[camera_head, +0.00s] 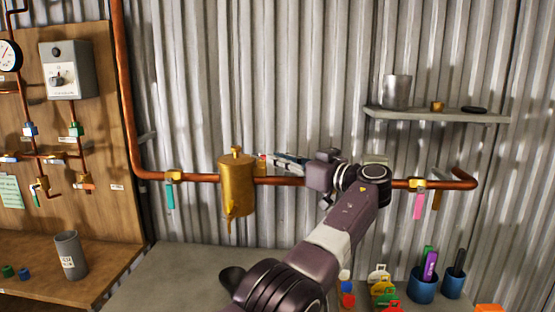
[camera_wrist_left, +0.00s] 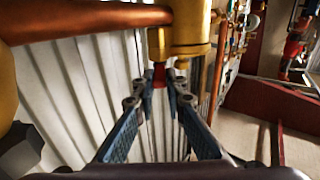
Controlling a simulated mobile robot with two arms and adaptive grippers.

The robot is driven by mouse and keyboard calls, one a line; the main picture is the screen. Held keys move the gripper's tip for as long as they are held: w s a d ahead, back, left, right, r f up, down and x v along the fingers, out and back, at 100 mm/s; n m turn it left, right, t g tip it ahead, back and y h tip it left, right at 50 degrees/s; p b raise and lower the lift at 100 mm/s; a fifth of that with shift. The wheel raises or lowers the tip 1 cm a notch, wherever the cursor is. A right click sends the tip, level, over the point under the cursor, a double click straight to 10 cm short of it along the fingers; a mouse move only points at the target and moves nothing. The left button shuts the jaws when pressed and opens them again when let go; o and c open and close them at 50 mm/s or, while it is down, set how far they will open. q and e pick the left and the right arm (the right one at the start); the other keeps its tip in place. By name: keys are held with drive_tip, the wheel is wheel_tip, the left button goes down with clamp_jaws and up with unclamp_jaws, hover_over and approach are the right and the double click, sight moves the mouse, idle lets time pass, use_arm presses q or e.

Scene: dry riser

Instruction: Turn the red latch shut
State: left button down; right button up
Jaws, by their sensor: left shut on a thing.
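The red latch (camera_head: 262,158) shows as a small red piece by the copper pipe, just right of the brass canister (camera_head: 236,185). My left gripper (camera_head: 273,160) reaches it from the right, above the pipe. In the left wrist view the red latch (camera_wrist_left: 159,75) sits under a brass fitting (camera_wrist_left: 178,35), between the fingertips of my left gripper (camera_wrist_left: 160,88). The fingers are closed on it. The fingertips hide part of the latch, so its exact angle cannot be told. My right gripper is in neither view.
The copper pipe (camera_head: 205,178) runs along the corrugated wall. It carries a teal-handled valve (camera_head: 170,193) and a pink-handled valve (camera_head: 418,205). A shelf (camera_head: 440,115) is at upper right. Blue cups (camera_head: 421,288) and coloured tags (camera_head: 381,285) stand on the bench (camera_head: 180,275) below.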

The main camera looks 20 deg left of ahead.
use_arm(q)
drive_tip(key=shift+f, duration=0.1)
drive_tip(key=c, duration=2)
unclamp_jaws()
drive_tip(key=shift+o, duration=0.2)
drive_tip(key=v, duration=1.1)
drive_tip(key=shift+d, duration=0.3)
drive_tip(key=shift+s+d, duration=0.15)
drive_tip(key=shift+d, duration=0.05)
drive_tip(key=shift+c, duration=0.6)
